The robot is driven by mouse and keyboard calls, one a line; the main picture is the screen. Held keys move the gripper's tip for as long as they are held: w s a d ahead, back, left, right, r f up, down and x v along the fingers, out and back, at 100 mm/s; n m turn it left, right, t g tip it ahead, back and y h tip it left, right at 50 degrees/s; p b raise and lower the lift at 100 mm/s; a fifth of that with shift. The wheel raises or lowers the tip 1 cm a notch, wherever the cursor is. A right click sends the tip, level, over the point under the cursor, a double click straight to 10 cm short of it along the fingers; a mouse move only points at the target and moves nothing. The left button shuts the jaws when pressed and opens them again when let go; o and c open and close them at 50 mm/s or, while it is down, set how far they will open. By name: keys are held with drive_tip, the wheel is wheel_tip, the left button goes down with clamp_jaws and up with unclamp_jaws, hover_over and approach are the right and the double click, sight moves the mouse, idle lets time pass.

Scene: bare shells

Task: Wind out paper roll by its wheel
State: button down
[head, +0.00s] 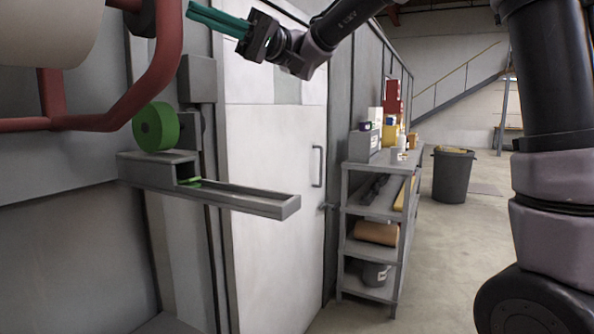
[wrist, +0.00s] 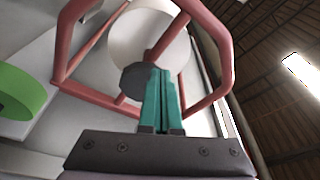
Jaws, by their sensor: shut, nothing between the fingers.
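The large pale paper roll (head: 45,30) is at the top left of the head view, cut off by the frame edge. In the wrist view the roll (wrist: 150,38) hangs inside a red tube frame (wrist: 215,35). A dark grey round wheel (wrist: 136,80) is at the near end of the roll. My gripper (head: 190,10) has teal fingers, shut with nothing between them, pointing left towards the roll and frame. In the wrist view the gripper (wrist: 160,72) overlaps the right part of the wheel; I cannot tell whether it touches.
A green roll (head: 157,127) stands above a grey wall-mounted tray (head: 250,200) below the red frame. A white door (head: 275,150) is behind. A grey shelf (head: 370,205) with goods and a dark bin (head: 452,178) stand to the right. The floor there is clear.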

drive_tip(key=shift+s+a, duration=0.3)
drive_tip(key=shift+s, duration=0.3)
drive_tip(key=shift+s+a, duration=0.3)
drive_tip(key=shift+s, duration=0.3)
drive_tip(key=shift+w+a, duration=0.1)
drive_tip(key=shift+a, duration=0.1)
drive_tip(key=shift+f, duration=0.4)
drive_tip(key=shift+w+a+f, duration=0.25)
drive_tip(key=shift+a+f, duration=0.2)
drive_tip(key=shift+f, duration=0.25)
drive_tip(key=shift+w+a+f, duration=0.2)
drive_tip(key=shift+a+f, duration=0.2)
drive_tip(key=shift+f, duration=0.3)
drive_tip(key=shift+a, duration=0.1)
drive_tip(key=shift+f, duration=0.15)
